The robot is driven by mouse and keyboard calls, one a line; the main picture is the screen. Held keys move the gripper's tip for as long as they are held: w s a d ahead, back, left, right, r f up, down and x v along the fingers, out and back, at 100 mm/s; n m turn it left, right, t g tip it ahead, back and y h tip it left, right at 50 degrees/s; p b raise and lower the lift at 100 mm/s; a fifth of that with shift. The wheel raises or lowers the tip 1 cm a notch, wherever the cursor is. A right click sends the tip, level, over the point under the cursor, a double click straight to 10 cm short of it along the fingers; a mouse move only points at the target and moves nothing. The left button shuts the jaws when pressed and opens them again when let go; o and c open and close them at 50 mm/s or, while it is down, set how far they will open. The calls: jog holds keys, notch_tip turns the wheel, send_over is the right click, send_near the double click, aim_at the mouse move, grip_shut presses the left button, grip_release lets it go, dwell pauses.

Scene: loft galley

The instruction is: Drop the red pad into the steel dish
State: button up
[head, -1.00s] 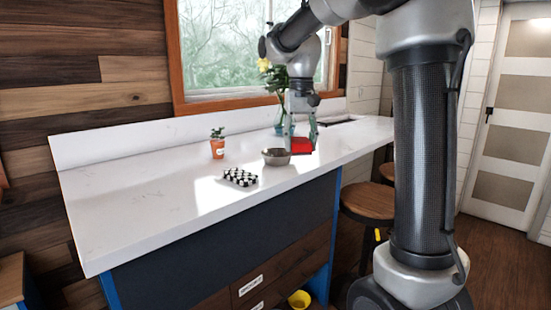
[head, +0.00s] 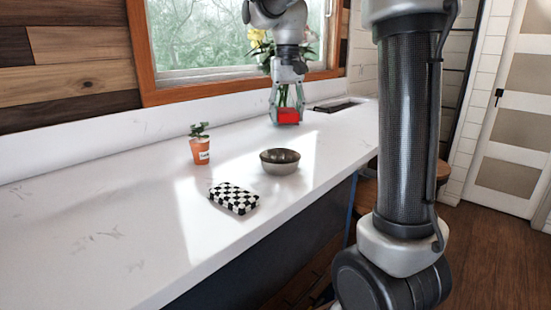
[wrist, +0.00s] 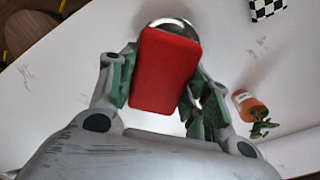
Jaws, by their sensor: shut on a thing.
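The red pad (head: 288,116) is held between the fingers of my gripper (head: 287,112), above the white counter. In the wrist view the red pad (wrist: 165,70) sits between the green-lined fingers of my gripper (wrist: 163,78). The steel dish (head: 280,161) stands on the counter, nearer the front edge than the pad in the head view, and looks empty. In the wrist view the dish's rim (wrist: 172,22) shows just beyond the pad, which hides most of it.
A black-and-white checkered block (head: 234,198) lies left of the dish. A small potted plant (head: 200,148) stands near the back. Yellow flowers (head: 257,38) stand behind my gripper. The counter's left part is clear.

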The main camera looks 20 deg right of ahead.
jog(key=shift+f, duration=2.95)
jog(key=o, duration=1)
notch_tip(320, 180, up, 12)
